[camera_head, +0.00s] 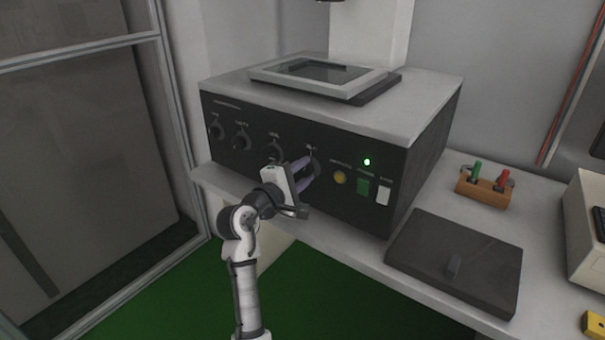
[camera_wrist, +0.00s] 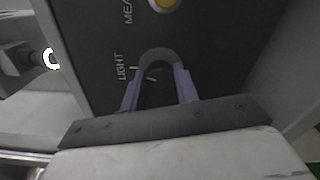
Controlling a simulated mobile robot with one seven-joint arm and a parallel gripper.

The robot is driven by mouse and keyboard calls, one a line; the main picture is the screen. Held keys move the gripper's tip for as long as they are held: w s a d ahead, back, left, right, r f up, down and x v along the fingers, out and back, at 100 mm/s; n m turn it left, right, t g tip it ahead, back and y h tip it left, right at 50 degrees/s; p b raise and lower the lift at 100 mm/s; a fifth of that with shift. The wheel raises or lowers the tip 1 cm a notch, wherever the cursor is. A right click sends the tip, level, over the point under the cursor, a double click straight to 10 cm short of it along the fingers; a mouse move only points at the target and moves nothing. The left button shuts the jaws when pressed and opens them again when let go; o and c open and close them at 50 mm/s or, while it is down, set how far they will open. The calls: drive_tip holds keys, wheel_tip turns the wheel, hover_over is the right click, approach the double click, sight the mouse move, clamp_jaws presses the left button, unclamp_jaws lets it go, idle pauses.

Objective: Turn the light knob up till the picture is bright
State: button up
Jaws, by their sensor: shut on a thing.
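The light knob (camera_wrist: 158,60) is a dark round knob on the black front panel, beside the word LIGHT in the wrist view. My gripper (camera_wrist: 157,90) has its two purple fingers on either side of the knob, shut on it. In the head view, my gripper (camera_head: 306,172) reaches the panel at the knob (camera_head: 315,164), which is partly hidden by the fingers. A pale frame with a dull grey glass pane (camera_head: 318,70) lies on top of the instrument box (camera_head: 425,105). The glass looks dark, and no clear picture shows on it.
Several other dark knobs (camera_head: 241,140) sit to the left on the panel. A dark flat plate (camera_head: 455,262) lies on the bench.

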drive_tip(key=m+b, duration=0.1)
drive_tip(key=m, duration=0.3)
drive_tip(key=shift+f+m, duration=0.15)
drive_tip(key=shift+m, duration=0.15)
drive_tip(key=m+b, duration=0.2)
drive_tip(key=m, duration=0.1)
drive_tip(key=shift+m, duration=0.3)
drive_tip(key=m+b, duration=0.3)
drive_tip(key=m, duration=0.1)
drive_tip(key=shift+m, duration=0.3)
drive_tip(key=m+b, duration=0.3)
drive_tip(key=m, duration=0.1)
drive_tip(key=shift+f+m, duration=0.1)
drive_tip(key=shift+m, duration=0.2)
drive_tip(key=m+b, duration=0.2)
drive_tip(key=m, duration=0.1)
drive_tip(key=shift+a+b, duration=0.1)
drive_tip(key=shift+b, duration=0.25)
drive_tip(key=m+b, duration=0.2)
drive_tip(key=m, duration=0.2)
drive_tip(key=m+b, duration=0.2)
drive_tip(key=m, duration=0.1)
drive_tip(key=shift+m+b, duration=0.3)
drive_tip(key=shift+b, duration=0.1)
drive_tip(key=shift+m+b, duration=1)
drive_tip(key=shift+m, duration=0.8)
drive_tip(key=shift+r, duration=0.2)
